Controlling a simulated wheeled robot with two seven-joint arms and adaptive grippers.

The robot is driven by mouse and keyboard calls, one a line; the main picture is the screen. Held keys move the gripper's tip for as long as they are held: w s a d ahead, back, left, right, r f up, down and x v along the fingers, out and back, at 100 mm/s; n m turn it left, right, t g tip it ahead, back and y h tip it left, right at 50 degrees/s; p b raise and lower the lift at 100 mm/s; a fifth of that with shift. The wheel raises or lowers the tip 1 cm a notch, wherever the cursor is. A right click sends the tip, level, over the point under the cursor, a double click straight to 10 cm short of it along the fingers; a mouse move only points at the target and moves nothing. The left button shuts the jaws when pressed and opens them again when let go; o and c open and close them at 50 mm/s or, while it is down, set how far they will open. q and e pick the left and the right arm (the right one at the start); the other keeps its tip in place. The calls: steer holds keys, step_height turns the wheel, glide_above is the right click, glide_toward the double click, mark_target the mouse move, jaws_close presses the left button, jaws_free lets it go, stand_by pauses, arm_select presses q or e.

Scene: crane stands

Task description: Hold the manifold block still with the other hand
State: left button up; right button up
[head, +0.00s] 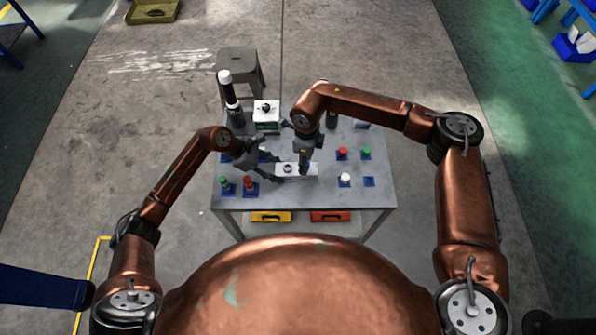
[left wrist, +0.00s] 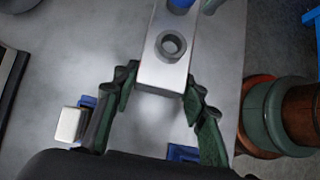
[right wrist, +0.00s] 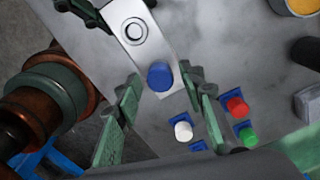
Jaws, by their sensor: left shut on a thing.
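The manifold block (head: 283,171) is a pale metal bar lying near the middle of the grey table. My left gripper (head: 275,166) is shut on its left end; in the left wrist view the fingers (left wrist: 162,84) flank the block (left wrist: 163,72), which has a grey ring port on top. My right gripper (head: 304,160) is over the block's other end. In the right wrist view its fingers (right wrist: 160,82) stand apart on either side of a blue cap (right wrist: 159,75) on the block (right wrist: 130,35), with gaps visible beside the cap.
Red (head: 343,152), green (head: 367,152) and white (head: 345,178) caps sit on blue pads at the right. A white-topped device (head: 266,112) and dark cylinders are at the back. Both arms are close together.

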steer(key=m, duration=0.8)
steer(key=shift+m, duration=0.4)
steer(key=shift+c, duration=0.3)
jaws_close()
steer(key=shift+r, duration=0.15)
stand_by(0.4)
steer(key=n, duration=0.4)
steer(key=shift+n, duration=0.6)
